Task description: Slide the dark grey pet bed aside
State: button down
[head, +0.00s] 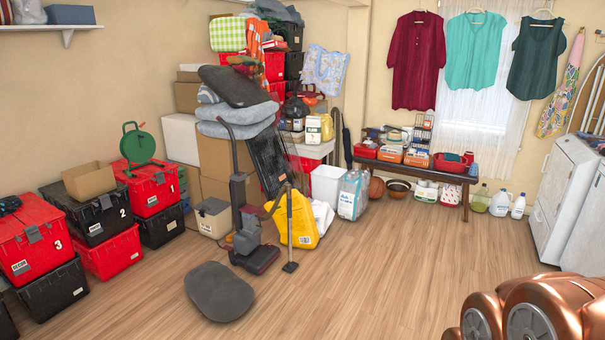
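A dark grey, rounded, flat pad that looks like a pet bed (219,291) lies on the wooden floor in the lower middle of the head view. It lies apart from the totes at left, just in front of an upright vacuum cleaner (257,250). A second dark grey flat cushion (238,87) lies tilted on top of the pile at the back, over lighter blue-grey cushions (236,122). I cannot tell for certain which one is the pet bed. Copper-coloured parts of my arm fill the lower right corner. My gripper is not in view.
Stacked red and black totes (107,254) line the left wall, an open cardboard box (89,181) on one. A yellow bag (295,219) and white bin (327,184) stand behind the vacuum. A low bench (420,172) stands at the back. Floor at centre right is clear.

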aim_at(219, 294)
jog(key=z, duration=0.15)
jog(key=i, duration=1.85)
jog(key=u, duration=0.55)
jog(key=i, duration=1.6)
jog(key=u, duration=1.45)
jog(key=i, duration=0.85)
jog(key=u, duration=0.4)
